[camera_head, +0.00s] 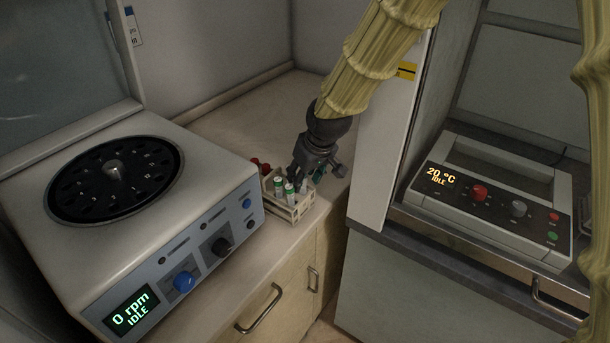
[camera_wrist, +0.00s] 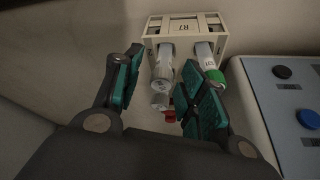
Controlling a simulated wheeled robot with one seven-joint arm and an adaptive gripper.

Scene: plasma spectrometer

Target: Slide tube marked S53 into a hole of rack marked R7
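The cream rack (camera_head: 296,215) stands on the counter beside the centrifuge. Its R7 label shows in the wrist view (camera_wrist: 186,28). Several tubes stand at the rack. One with a green cap (camera_wrist: 215,77) and a clear or grey one (camera_wrist: 163,66) are in its near side in the wrist view. The lettering on the tubes is too small to read, so I cannot tell which is S53. My gripper (camera_head: 305,172) is over the rack. In the wrist view its teal-padded fingers (camera_wrist: 158,77) are apart, with the grey tube in line between them and no clear contact.
Red-capped tubes (camera_head: 265,168) stand at the rack's left, close to the centrifuge (camera_head: 150,215). The centrifuge reads 0 rpm IDLE. A heater unit (camera_head: 490,195) reading 20 °C IDLE sits on the right bench. The counter behind the rack (camera_head: 235,125) is clear.

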